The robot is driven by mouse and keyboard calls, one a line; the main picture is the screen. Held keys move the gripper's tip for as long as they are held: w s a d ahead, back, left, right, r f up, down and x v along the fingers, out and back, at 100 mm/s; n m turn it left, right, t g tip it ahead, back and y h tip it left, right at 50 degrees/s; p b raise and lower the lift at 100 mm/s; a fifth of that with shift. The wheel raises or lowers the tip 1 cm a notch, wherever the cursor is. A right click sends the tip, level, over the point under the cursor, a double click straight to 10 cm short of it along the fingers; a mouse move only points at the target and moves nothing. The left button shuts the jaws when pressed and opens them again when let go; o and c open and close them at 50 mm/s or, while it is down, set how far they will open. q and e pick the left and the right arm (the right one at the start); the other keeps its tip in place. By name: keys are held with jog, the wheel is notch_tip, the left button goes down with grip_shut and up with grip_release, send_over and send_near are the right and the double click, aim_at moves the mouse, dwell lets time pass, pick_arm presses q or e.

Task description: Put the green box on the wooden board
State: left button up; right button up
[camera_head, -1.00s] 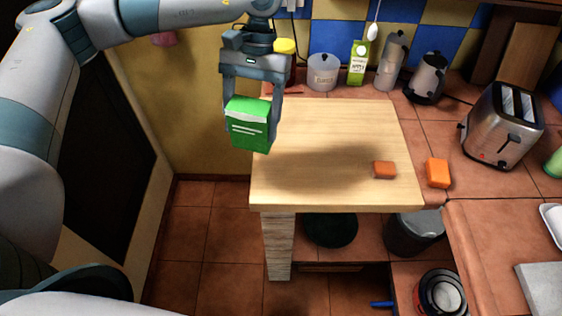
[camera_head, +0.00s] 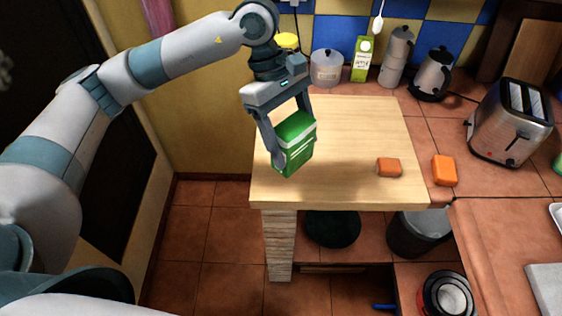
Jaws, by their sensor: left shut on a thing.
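The green box (camera_head: 296,146) is held between the fingers of my left gripper (camera_head: 292,136), which is shut on it. The box is tilted and shows over the left part of the wooden board (camera_head: 350,130). Whether its lower edge touches the board is hard to tell. The board is a pale, thick slab at the end of the counter. My right gripper is not in view.
A small orange-brown block (camera_head: 388,167) lies on the board's right part, and an orange block (camera_head: 444,170) lies just right of it on the tiles. A toaster (camera_head: 510,122), kettle (camera_head: 431,74), moka pot (camera_head: 397,56), carton (camera_head: 362,58) and pot (camera_head: 327,68) stand behind. The board's middle is clear.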

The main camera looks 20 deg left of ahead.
aim_at(306, 136)
pick_arm(q)
jog(key=d+n, duration=0.1)
jog(key=n+t, duration=0.1)
jog(key=n, duration=0.1)
jog(key=shift+s+d+f+h, duration=0.15)
jog(key=shift+d+h, duration=0.15)
jog(key=shift+d, duration=0.05)
jog(key=d+n+t+b, duration=0.1)
jog(key=n, duration=0.1)
jog(key=shift+d+n, duration=0.1)
jog(key=shift+n, duration=0.3)
jog(key=shift+d+r+n+t, duration=0.25)
jog(key=shift+n+t, duration=0.25)
jog(key=shift+n, duration=0.5)
jog(key=shift+d+n, duration=0.1)
jog(key=shift+n, duration=0.3)
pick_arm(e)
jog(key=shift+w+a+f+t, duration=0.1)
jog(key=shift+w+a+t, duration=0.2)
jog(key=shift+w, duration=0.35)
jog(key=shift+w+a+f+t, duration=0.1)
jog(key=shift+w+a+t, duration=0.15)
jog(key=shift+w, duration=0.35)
